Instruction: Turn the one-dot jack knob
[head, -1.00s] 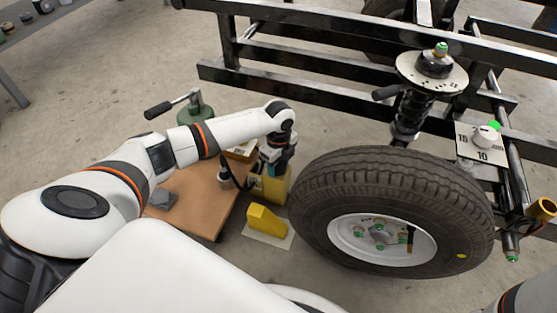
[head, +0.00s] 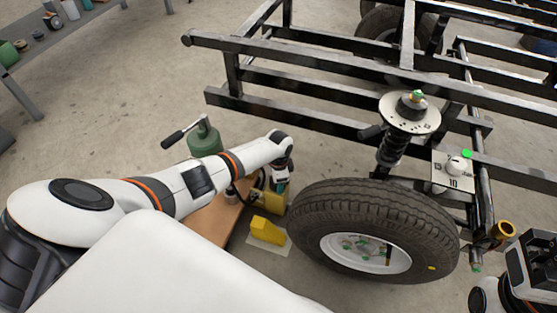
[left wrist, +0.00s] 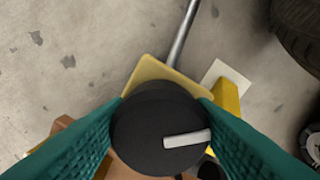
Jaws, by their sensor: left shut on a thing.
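My left gripper (head: 277,184) reaches down beside the tire over the yellow jack (head: 268,202). In the left wrist view its teal fingers (left wrist: 160,122) are shut on either side of a round black knob (left wrist: 150,122) with a white pointer bar pointing right. The yellow jack body (left wrist: 150,73) and a metal rod show beyond the knob. I cannot make out any dots on the knob. Part of my right arm shows at the lower right edge of the head view; its fingers cannot be made out.
A large tire (head: 375,215) stands just right of the jack under a black frame (head: 310,65). A yellow wedge (head: 268,229) lies on a white sheet in front. A brown board (head: 213,222) and a green canister (head: 205,140) with a handle are left. A dial plate (head: 440,180) is right.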

